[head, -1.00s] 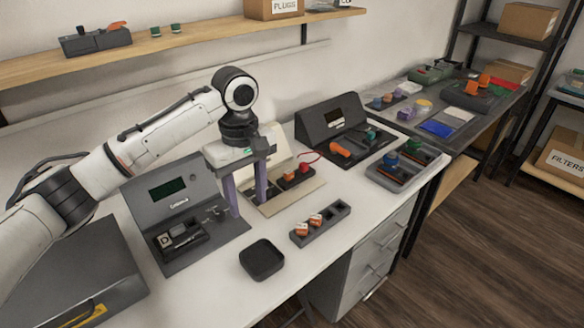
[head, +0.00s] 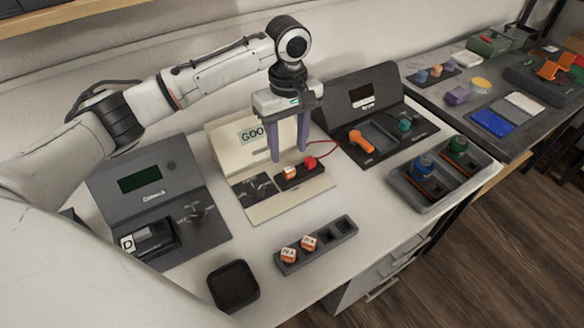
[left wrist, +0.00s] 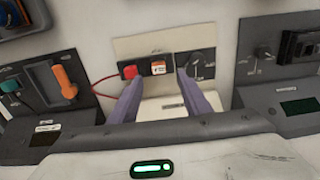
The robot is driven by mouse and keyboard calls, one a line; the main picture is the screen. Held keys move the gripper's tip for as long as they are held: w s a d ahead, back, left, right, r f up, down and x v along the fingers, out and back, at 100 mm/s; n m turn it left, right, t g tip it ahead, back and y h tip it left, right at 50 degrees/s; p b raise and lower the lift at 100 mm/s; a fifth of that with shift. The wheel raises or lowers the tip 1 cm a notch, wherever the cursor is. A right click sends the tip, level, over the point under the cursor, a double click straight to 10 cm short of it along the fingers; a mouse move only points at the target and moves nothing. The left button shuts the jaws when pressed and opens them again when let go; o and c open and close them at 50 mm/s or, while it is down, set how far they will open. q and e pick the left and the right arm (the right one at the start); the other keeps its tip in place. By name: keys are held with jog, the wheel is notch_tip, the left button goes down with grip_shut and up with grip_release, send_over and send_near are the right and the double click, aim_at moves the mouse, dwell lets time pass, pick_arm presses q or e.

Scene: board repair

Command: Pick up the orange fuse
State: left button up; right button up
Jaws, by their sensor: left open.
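One orange fuse (head: 289,173) with a white label sits in a dark holder (head: 314,182) on a cream panel, beside a red knob (head: 309,163). The same fuse shows in the left wrist view (left wrist: 158,67), between the fingertips in the picture. Two more orange fuses, one on the left (head: 288,254) and one on the right (head: 308,243), sit in a dark slotted rack (head: 342,229) nearer the front. My left gripper (head: 289,155) is open and empty, pointing down over the panel, its fingers apart around the fuse's line. Contact cannot be told. My right gripper is not seen.
Dark console units stand left (head: 147,180) and right (head: 357,92) of the panel. A red wire (head: 326,143) runs from the knob. A black square dish (head: 233,286) lies in front. A grey tray (head: 398,183) holds blue and green parts at right.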

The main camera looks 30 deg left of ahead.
aim_at(289, 169)
pick_arm(q)
jog(key=shift+w+f, duration=0.1)
jog(key=shift+f, duration=3.05)
grip_shut()
notch_tip(289, 169, up, 10)
jog(key=shift+d, duration=0.1)
